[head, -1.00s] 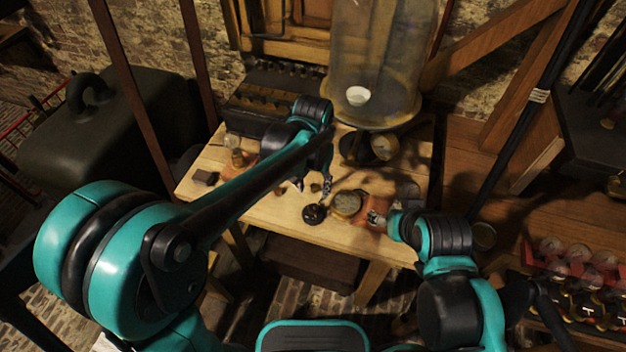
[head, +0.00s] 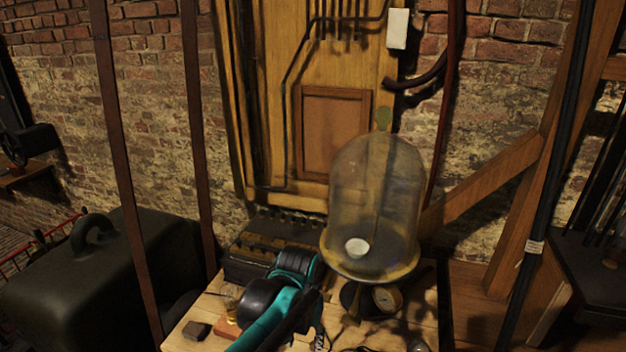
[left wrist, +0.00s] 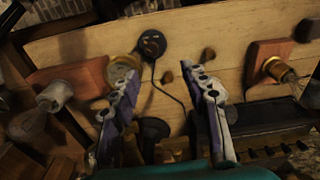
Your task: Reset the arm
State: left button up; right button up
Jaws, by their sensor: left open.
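My left arm (head: 277,306) comes in from the bottom of the head view and reaches over the wooden table (head: 205,312). Its gripper shows only in part near the bottom edge there. In the left wrist view my left gripper (left wrist: 165,84) is open, with its two fingers well apart and nothing between their tips. My right arm and gripper are out of view.
A glass bell jar (head: 375,210) stands at the table's back, with a small brass gauge (head: 387,298) below it. A dark block (head: 196,330) lies at the table's left. Wooden beams (head: 490,185) and a large dark case (head: 95,285) flank the table.

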pick_arm(q)
jog(key=s+a+r+n+t, duration=0.1)
jog(key=s+a+t, duration=0.2)
jog(key=s+a, duration=0.2)
jog(key=s+a+n+t, duration=0.2)
jog(key=s+a, duration=0.4)
jog(key=a, duration=0.4)
jog(key=shift+s+a+r+t, duration=0.15)
jog(key=shift+a+r+t, duration=0.25)
jog(key=shift+t, duration=0.4)
